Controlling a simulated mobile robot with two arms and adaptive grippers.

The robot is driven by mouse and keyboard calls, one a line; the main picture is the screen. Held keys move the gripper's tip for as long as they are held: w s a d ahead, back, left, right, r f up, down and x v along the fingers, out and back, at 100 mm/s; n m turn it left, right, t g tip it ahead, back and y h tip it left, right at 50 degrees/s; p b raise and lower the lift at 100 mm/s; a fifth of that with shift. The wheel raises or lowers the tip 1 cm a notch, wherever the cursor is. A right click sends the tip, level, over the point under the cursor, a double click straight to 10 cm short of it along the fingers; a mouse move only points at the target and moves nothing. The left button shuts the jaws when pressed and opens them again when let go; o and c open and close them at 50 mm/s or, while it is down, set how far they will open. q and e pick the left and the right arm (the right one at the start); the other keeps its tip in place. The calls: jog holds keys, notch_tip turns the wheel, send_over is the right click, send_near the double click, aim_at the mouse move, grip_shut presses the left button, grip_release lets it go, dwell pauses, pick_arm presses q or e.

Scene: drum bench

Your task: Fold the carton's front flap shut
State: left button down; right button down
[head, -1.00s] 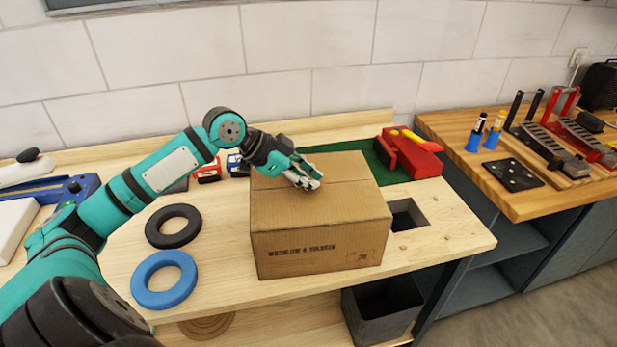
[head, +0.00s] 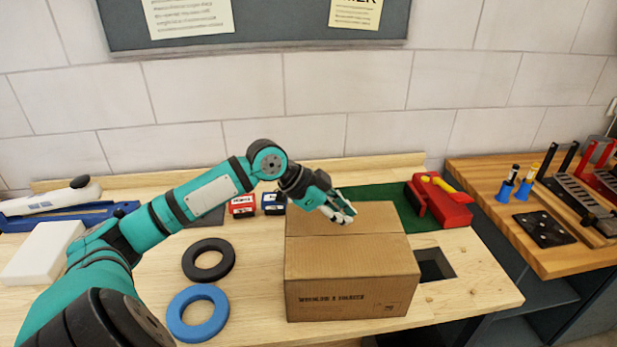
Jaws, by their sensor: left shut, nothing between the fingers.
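The brown carton (head: 350,270) stands on the wooden bench, with printed words on its front face. Its top looks flat, with a seam running across it from left to right, and no flap stands up in view. My left gripper (head: 345,216) is shut and empty, over the rear part of the carton's top. I cannot tell whether its fingertips touch the cardboard. The gripper hides a small part of the top's back edge. My right gripper is not in view.
A black ring (head: 208,260) and a blue ring (head: 198,313) lie left of the carton. A red tool (head: 440,203) lies on a green mat (head: 385,195) behind right. Bare bench lies in front right.

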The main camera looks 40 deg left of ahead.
pick_arm(q)
jog(key=shift+s+a+r+b, duration=0.35)
jog(key=shift+s+a+b, duration=0.1)
jog(key=shift+a+b, duration=0.35)
jog(key=b+v, duration=0.3)
jog(key=v, duration=0.5)
jog(key=shift+w+d+r, duration=0.2)
jog(key=shift+r, duration=0.15)
